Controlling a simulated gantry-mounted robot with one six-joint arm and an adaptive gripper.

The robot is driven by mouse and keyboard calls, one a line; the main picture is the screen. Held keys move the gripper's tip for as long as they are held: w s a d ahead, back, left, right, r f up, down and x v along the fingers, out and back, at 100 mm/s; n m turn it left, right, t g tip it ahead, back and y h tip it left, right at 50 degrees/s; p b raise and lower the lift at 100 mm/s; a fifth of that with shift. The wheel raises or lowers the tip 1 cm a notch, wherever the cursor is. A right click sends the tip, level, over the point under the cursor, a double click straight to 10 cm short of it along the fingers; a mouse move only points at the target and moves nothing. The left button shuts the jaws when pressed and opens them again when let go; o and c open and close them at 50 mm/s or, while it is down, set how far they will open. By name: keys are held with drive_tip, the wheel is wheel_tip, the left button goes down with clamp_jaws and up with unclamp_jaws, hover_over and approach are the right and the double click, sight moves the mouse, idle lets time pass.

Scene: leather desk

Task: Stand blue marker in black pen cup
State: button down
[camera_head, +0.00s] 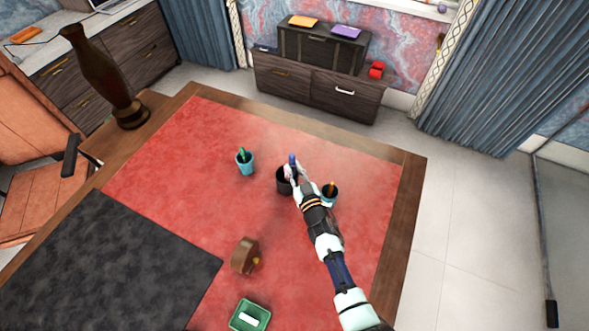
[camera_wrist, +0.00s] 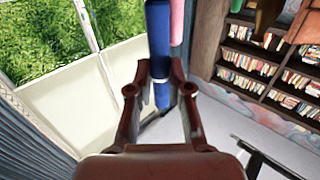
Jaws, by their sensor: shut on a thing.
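The blue marker (camera_head: 292,159) stands roughly upright over the black pen cup (camera_head: 286,187) in the head view. My gripper (camera_head: 296,172) is shut on it at the cup's mouth. The wrist view shows the blue marker (camera_wrist: 158,35) between the two fingers of my gripper (camera_wrist: 160,72), with its lower part showing below them. A pink stick-like thing (camera_wrist: 177,22) is close beside it there. My fingers partly cover the cup's opening, so I cannot tell whether the marker's lower end is inside the cup.
A teal cup (camera_head: 245,168) with a green marker stands left of the black cup. A blue cup (camera_head: 330,200) with an orange-brown item stands right, close to my arm. A brown wooden object (camera_head: 244,254) and a green tray (camera_head: 249,318) lie nearer. Red mat (camera_head: 170,165) is clear at left.

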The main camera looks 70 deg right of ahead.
drive_tip(key=shift+f+b, duration=2.05)
drive_tip(key=shift+f, duration=0.5)
drive_tip(key=c, duration=1)
unclamp_jaws()
drive_tip(key=v, duration=1.2)
